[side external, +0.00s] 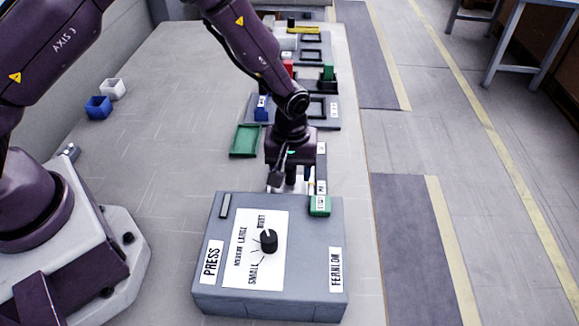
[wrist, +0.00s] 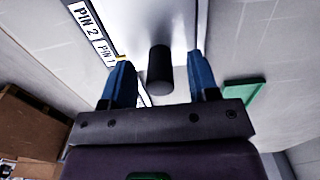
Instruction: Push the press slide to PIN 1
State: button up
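The press (side external: 215,290) is a grey box at the front with a black dial (side external: 268,240) on a white plate. Beyond it, my gripper (side external: 289,186) points down and hides most of the slide area. In the wrist view, a black upright knob (wrist: 160,70), apparently the slide's handle, stands between my two blue fingertips (wrist: 162,82). The fingers are apart, with a gap on each side of the knob. A label strip beside it reads PIN 2 (wrist: 87,17) and PIN 1 (wrist: 106,50). The slide's exact position against the marks cannot be told.
A green block (side external: 320,206) sits at the press's far right corner. A green tray (side external: 245,140) lies left of my gripper. Several fixtures with dark frames (side external: 318,107) line the table further back. Blue (side external: 98,107) and white (side external: 113,88) boxes stand left. The table's left middle is clear.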

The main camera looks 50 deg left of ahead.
dwell(0.4)
jog(key=shift+r, duration=3.55)
